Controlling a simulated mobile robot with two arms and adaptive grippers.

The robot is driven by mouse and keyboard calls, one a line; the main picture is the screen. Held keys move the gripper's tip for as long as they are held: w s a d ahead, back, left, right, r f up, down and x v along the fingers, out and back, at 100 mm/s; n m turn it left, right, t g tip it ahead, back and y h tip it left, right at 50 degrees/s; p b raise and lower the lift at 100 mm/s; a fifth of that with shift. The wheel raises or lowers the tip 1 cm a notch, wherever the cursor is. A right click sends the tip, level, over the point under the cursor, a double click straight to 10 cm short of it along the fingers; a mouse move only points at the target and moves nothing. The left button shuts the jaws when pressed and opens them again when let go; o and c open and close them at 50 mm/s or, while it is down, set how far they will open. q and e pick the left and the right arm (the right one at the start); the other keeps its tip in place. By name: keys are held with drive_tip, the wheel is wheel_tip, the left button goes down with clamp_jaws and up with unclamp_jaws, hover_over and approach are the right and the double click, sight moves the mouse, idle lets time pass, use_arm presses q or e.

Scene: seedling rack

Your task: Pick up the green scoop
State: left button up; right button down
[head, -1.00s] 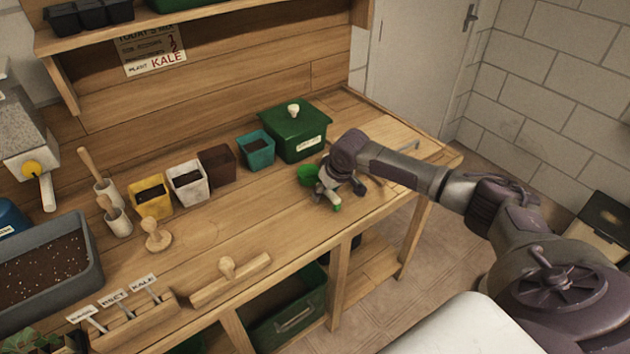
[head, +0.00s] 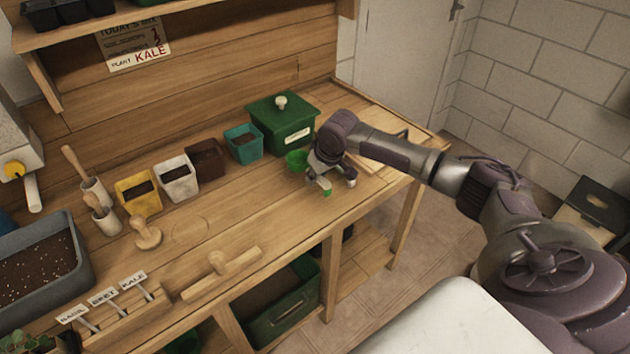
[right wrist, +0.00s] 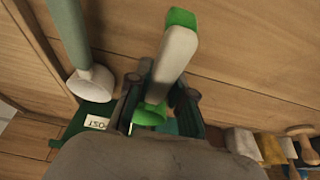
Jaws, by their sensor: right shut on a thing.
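The green scoop shows its green bowl (head: 297,160) at the left of my right gripper (head: 331,178) in the head view, beside the front of the green lidded box. A green tip of its handle (head: 327,192) shows below the fingers. In the right wrist view its pale grey handle (right wrist: 175,60) with a green end runs between the fingers of my right gripper (right wrist: 165,95), which are shut on it. Part of the scoop is hidden by the gripper. I cannot tell whether it touches the bench. My left gripper is not in view.
The green lidded box (head: 285,130) stands just behind the scoop. A teal pot (head: 243,143), a brown pot (head: 206,160), a white pot (head: 176,182) and a yellow pot (head: 138,193) line up to its left. The bench front (head: 290,215) is clear there.

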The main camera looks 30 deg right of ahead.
drive_tip(key=shift+r, duration=0.95)
drive_tip(key=s+d+r+b, duration=0.2)
drive_tip(key=s+d+r, duration=0.4)
drive_tip(key=d, duration=0.4)
drive_tip(key=shift+r+b, duration=0.3)
drive_tip(key=shift+r, duration=0.15)
drive_tip(key=c, duration=1.6)
unclamp_jaws()
drive_tip(key=shift+w, duration=0.1)
clamp_jaws()
